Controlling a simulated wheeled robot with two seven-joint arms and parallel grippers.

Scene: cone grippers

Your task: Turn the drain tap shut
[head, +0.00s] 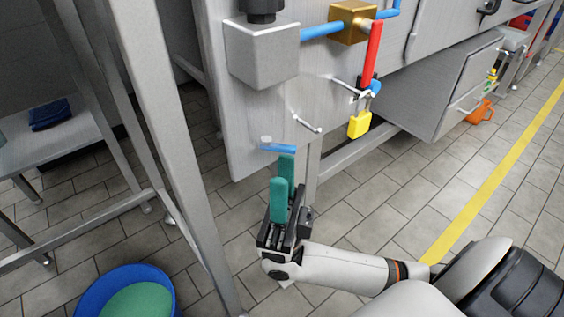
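A small blue lever (279,148) with a pale grey round knob (266,140) at its left end sits low on the grey metal panel. It appears to be the drain tap. My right gripper (283,168) has teal fingers that point up toward this lever from below. The fingers stand apart with nothing seen between them. The far fingertip overlaps the lever's lower edge in the picture; I cannot tell whether they touch. My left gripper is out of view.
Above are a brass valve (352,21) with a red lever (374,47), a yellow padlock (359,124), a grey box (262,52) and a metal hook (307,123). A steel post (165,130) stands left. A blue tub (83,306) is on the floor.

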